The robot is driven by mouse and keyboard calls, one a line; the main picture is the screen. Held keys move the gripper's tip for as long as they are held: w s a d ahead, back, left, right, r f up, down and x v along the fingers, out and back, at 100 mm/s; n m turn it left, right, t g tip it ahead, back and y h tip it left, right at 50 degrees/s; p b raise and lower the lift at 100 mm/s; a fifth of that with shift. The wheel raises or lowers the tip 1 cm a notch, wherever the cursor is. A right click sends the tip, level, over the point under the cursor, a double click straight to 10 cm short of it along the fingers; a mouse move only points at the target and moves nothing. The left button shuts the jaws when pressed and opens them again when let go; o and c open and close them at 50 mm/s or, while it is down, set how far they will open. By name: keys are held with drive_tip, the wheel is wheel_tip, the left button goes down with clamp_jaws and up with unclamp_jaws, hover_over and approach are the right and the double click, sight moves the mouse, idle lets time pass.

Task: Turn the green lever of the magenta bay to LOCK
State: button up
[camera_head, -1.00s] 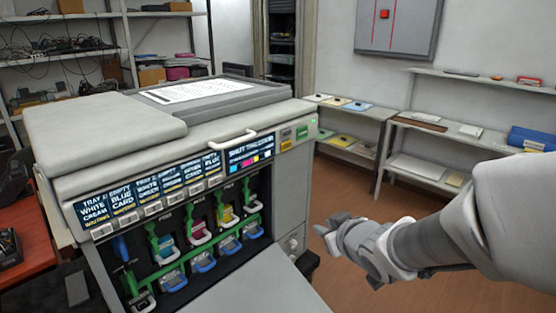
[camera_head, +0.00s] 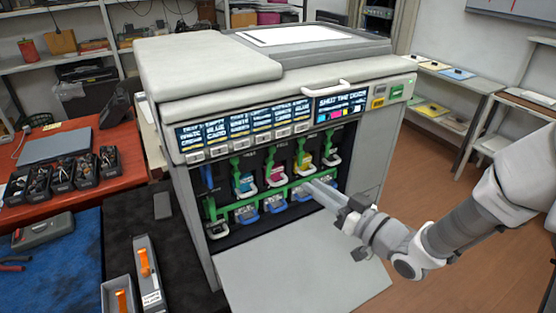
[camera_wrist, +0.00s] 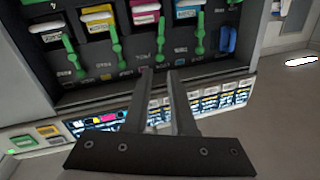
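The open printer (camera_head: 215,75) has a row of toner bays behind its lowered front door (camera_head: 300,270). The magenta cartridge (camera_head: 273,177) sits between the cyan cartridge (camera_head: 245,184) and the yellow cartridge (camera_head: 303,162). The green lever (camera_head: 268,156) of the magenta bay stands at its upper left; in the upside-down wrist view that lever (camera_wrist: 160,38) lies right of the magenta cartridge (camera_wrist: 146,8). My gripper (camera_head: 313,184) is in front of the bays, toward their lower right. In the wrist view my gripper (camera_wrist: 160,72) is open and empty, with a narrow gap between its fingers.
A green rail (camera_head: 250,203) and blue-fronted units (camera_head: 275,203) run below the cartridges. The lowered door spreads beneath my arm. Shelves (camera_head: 445,95) line the back right.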

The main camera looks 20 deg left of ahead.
sight(272, 157)
drive_tip(key=x, duration=1.3)
drive_tip(key=shift+w+a+p, duration=0.1)
drive_tip(key=shift+a+p, duration=0.15)
drive_tip(key=shift+p, duration=0.15)
drive_tip(key=shift+c, duration=0.3)
clamp_jaws()
